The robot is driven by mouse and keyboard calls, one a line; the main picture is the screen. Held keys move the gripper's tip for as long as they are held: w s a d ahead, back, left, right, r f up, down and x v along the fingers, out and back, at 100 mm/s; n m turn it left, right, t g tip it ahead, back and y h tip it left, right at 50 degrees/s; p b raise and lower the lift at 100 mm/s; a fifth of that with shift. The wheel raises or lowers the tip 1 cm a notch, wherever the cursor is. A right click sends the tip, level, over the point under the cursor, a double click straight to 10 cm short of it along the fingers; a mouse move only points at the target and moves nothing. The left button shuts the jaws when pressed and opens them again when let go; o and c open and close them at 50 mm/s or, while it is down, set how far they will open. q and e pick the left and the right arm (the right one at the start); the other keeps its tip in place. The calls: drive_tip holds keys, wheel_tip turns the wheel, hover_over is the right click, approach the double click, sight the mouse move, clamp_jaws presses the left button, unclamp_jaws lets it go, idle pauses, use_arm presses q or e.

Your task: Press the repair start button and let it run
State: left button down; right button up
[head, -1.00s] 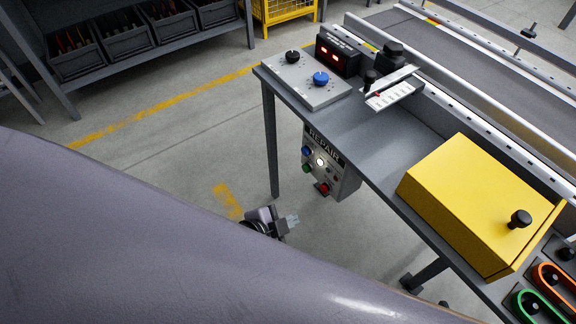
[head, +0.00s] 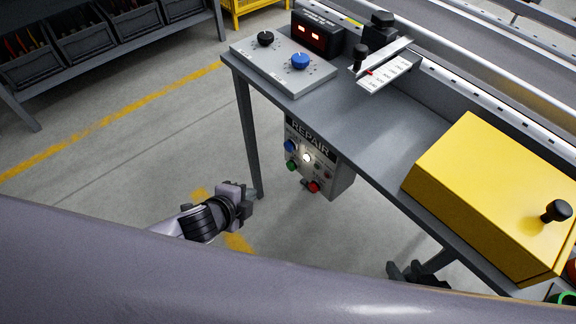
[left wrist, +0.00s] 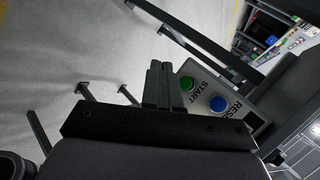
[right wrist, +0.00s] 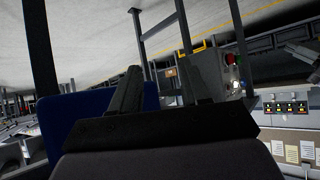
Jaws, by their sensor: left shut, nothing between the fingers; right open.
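The grey REPAIR box (head: 325,173) hangs under the table's edge in the head view. Its face carries a blue button, a green button (head: 292,165), a lit white lamp (head: 307,157) and a red button (head: 314,187). In the left wrist view the green button (left wrist: 187,83) is labelled START and the blue button (left wrist: 218,104) beside it begins RES. My left gripper (head: 252,196) is shut and empty, left of the box. Its closed fingertips (left wrist: 160,66) appear close beside the green button; I cannot tell whether they touch. My right gripper (right wrist: 166,72) is open and empty.
The grey table (head: 350,125) carries a knob panel (head: 285,68), a red-lit display (head: 317,33) and a yellow box (head: 490,190). Its leg (head: 246,130) stands near my left gripper. Shelves with bins (head: 80,45) are behind. The floor left of the table is clear.

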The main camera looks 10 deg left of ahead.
sight(290, 166)
use_arm(q)
drive_tip(key=w+d+b, duration=0.3)
drive_tip(key=w+d, duration=0.2)
drive_tip(key=w, duration=0.2)
drive_tip(key=shift+d, duration=0.2)
use_arm(e)
drive_tip(key=shift+w+a+r+n+t+y, duration=0.15)
drive_tip(key=shift+w+a+n+t+y, duration=0.2)
drive_tip(key=shift+w+a, duration=0.55)
drive_tip(key=shift+s+f, duration=0.2)
drive_tip(key=shift+s, duration=0.05)
drive_tip(key=shift+r, duration=0.1)
idle(0.7)
use_arm(q)
drive_tip(key=shift+w+d, duration=0.3)
use_arm(e)
drive_tip(key=shift+r, duration=0.15)
